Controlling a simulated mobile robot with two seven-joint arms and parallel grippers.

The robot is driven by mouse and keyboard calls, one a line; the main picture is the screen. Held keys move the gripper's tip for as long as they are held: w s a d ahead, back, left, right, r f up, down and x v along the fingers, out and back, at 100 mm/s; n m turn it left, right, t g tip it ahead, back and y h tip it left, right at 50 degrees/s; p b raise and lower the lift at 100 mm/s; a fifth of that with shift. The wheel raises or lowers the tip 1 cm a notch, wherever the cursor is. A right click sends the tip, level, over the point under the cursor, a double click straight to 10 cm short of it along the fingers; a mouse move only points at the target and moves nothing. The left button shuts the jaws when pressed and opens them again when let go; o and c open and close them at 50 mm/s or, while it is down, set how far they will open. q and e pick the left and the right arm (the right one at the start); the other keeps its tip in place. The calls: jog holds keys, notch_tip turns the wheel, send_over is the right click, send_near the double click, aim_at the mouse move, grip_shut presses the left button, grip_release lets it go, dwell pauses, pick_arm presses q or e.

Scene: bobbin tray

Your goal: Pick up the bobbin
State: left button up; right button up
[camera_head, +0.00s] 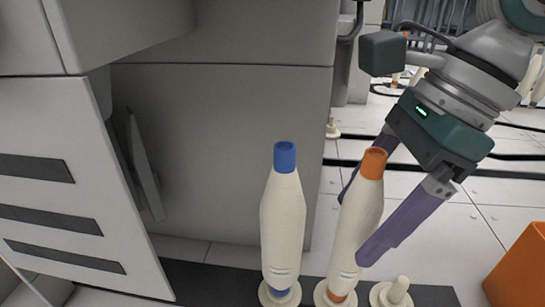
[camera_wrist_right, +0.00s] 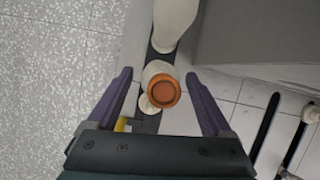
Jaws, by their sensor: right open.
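Two cream bobbins stand upright on pegs on a dark strip. One bobbin has a blue tube top (camera_head: 284,210). The other, to its right, has an orange tube top (camera_head: 357,215) and leans slightly to the right in the head view. My right gripper (camera_head: 353,227) is open, with one purple finger in front of the orange-topped bobbin and the other partly hidden behind it. In the right wrist view the orange tube top (camera_wrist_right: 163,91) lies between the spread fingers (camera_wrist_right: 158,76), with a gap on each side. My left gripper is not in view.
An empty peg (camera_head: 396,292) stands just right of the orange-topped bobbin on the dark strip (camera_head: 225,283). An orange box (camera_head: 520,272) is at the lower right. A grey machine cabinet (camera_head: 220,150) rises behind the bobbins. Tiled floor lies beyond.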

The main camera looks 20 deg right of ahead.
jog(key=shift+a+f, duration=0.25)
jog(key=shift+f, duration=0.4)
jog(key=shift+r, duration=0.1)
jog(key=shift+w, duration=0.1)
jog(key=shift+c, duration=0.5)
grip_shut()
